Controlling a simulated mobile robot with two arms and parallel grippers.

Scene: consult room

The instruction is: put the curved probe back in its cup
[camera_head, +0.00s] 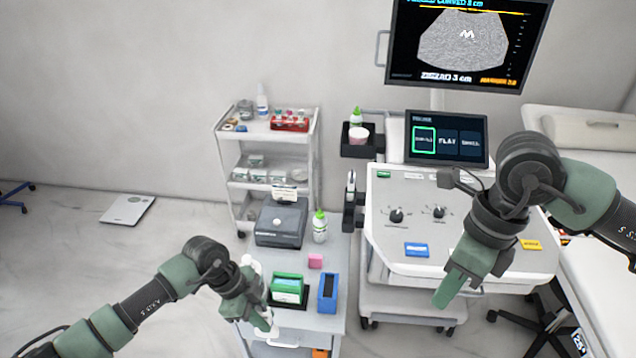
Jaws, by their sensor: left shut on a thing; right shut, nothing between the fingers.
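My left gripper (262,318) is at the front left of the small grey table, shut on a white thing. White parts (250,266) show behind and below its fingers; this looks like the curved probe, but the gripper hides most of it. Dark holders (352,218) are on the left side of the ultrasound cart (405,262), and a slim white-topped item (351,180) stands upright in one. I cannot tell which holder is the curved probe's cup. My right gripper (442,296) is shut and empty, pointing down in front of the cart's console.
A white trolley (266,135) stands behind. An examination couch (590,150) is at right.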

